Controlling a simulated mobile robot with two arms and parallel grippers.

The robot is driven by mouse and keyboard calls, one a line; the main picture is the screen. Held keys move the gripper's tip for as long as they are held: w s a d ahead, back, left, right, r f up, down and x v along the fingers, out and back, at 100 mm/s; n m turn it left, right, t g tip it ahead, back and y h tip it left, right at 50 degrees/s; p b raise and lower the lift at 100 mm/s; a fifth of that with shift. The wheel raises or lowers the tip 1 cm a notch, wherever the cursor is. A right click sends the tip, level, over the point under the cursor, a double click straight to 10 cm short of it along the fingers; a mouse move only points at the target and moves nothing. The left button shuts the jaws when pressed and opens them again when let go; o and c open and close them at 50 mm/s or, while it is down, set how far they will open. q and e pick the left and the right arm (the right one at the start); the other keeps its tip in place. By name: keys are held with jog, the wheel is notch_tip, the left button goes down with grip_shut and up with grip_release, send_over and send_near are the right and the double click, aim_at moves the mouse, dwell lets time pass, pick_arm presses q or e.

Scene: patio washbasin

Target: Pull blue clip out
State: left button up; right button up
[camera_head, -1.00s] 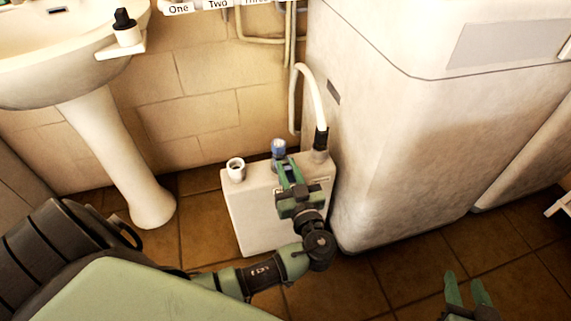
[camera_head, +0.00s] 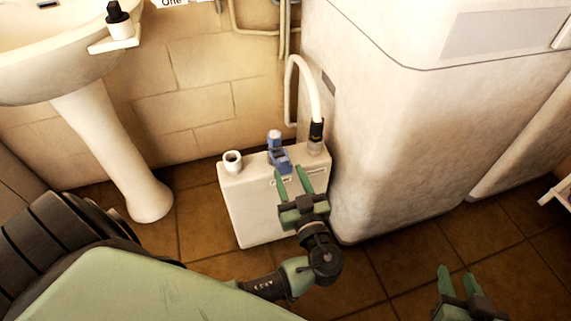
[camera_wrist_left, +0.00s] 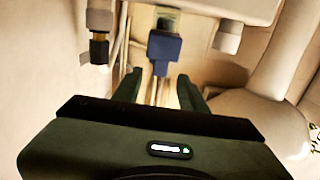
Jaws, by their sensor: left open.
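The blue clip (camera_head: 279,156) sits on top of the white box (camera_head: 240,208), at the middle port between the white cap (camera_head: 233,162) and the hose connector (camera_head: 316,138). It also shows in the left wrist view (camera_wrist_left: 163,47), beyond and between the fingers. My left gripper (camera_head: 290,172) is open and empty, just in front of the clip on the near side. Its fingertips appear close to the clip but not closed on it. My right gripper (camera_head: 457,272) is at the lower right over the floor, its fingers apart with nothing between them.
A white hose (camera_head: 303,80) loops up from the connector beside the large white cabinet (camera_head: 385,140). A washbasin pedestal (camera_head: 110,150) stands at the left, with a dark-topped bottle (camera_head: 119,24) on the basin's ledge. Open tiled floor lies in front.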

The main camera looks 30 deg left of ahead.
pick_arm(q)
jog(key=shift+v, duration=1.4)
